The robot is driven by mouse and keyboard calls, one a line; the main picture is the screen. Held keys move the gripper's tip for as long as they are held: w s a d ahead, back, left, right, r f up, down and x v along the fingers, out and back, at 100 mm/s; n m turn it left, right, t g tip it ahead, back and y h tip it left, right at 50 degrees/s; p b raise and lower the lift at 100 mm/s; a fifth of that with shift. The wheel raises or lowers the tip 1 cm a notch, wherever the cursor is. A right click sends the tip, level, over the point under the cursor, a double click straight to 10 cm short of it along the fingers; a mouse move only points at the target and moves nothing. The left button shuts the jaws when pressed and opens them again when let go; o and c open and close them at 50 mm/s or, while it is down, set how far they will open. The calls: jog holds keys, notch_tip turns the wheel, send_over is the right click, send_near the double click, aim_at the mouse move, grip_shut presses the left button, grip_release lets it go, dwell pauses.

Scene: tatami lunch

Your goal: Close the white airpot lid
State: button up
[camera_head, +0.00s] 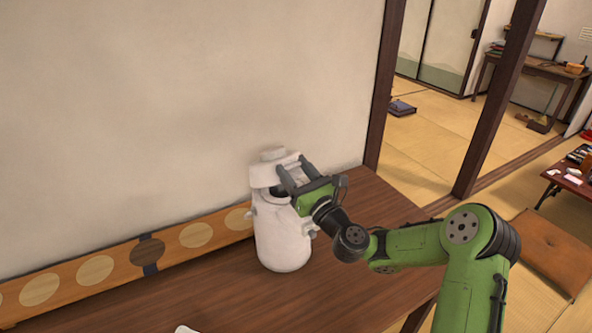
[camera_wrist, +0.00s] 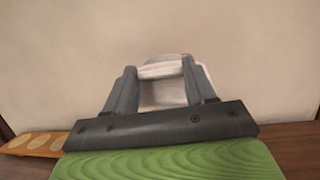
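The white airpot (camera_head: 283,243) stands upright on the brown wooden table by the wall. Its white lid (camera_head: 265,177) is raised and tilted at the top, with a dark gap between it and the body. My gripper (camera_head: 289,164) is at the lid's right side, its two grey fingers apart. In the wrist view the fingers of my gripper (camera_wrist: 158,66) stand apart with the white lid (camera_wrist: 163,92) showing between them and past the right finger. The lid looks to lie beyond the fingers; I cannot tell whether they touch it.
A long wooden board with round inlays (camera_head: 95,268) leans along the wall to the left of the airpot. The tabletop (camera_head: 215,290) is mostly clear in front. A dark wooden post (camera_head: 385,85) rises behind the table on the right.

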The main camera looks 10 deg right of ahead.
jog(key=o, duration=0.4)
jog(key=shift+w+a+f, duration=0.1)
jog(key=shift+w, duration=0.1)
jog(key=shift+s, duration=0.1)
jog(key=b+v, duration=1)
jog(key=v, duration=0.5)
jog(key=shift+s, duration=0.35)
